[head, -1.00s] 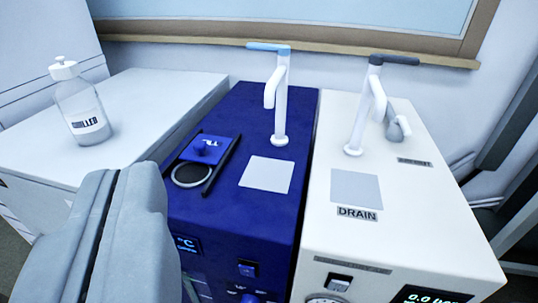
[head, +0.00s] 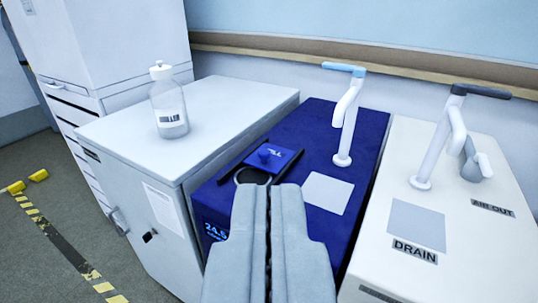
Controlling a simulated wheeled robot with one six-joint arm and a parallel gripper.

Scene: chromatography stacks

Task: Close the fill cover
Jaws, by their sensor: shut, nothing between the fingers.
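The fill cover (head: 281,159) is a small blue plate with a knob and white lettering on top of the dark blue unit (head: 318,120). It sits on dark rails, behind a round ringed fill opening (head: 240,178). The opening is at least partly uncovered; my fingers hide its near part. My gripper (head: 268,190) is grey, shut and empty. In the picture its tips lie just below the opening and the cover. I cannot tell whether they touch the unit.
A white tap (head: 345,125) with a light blue lever stands behind a pale square (head: 327,193) on the blue unit. A cream unit (head: 385,160) marked DRAIN stands to the right, with another tap (head: 455,135). A labelled bottle (head: 169,105) stands on the white cabinet (head: 105,135) to the left.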

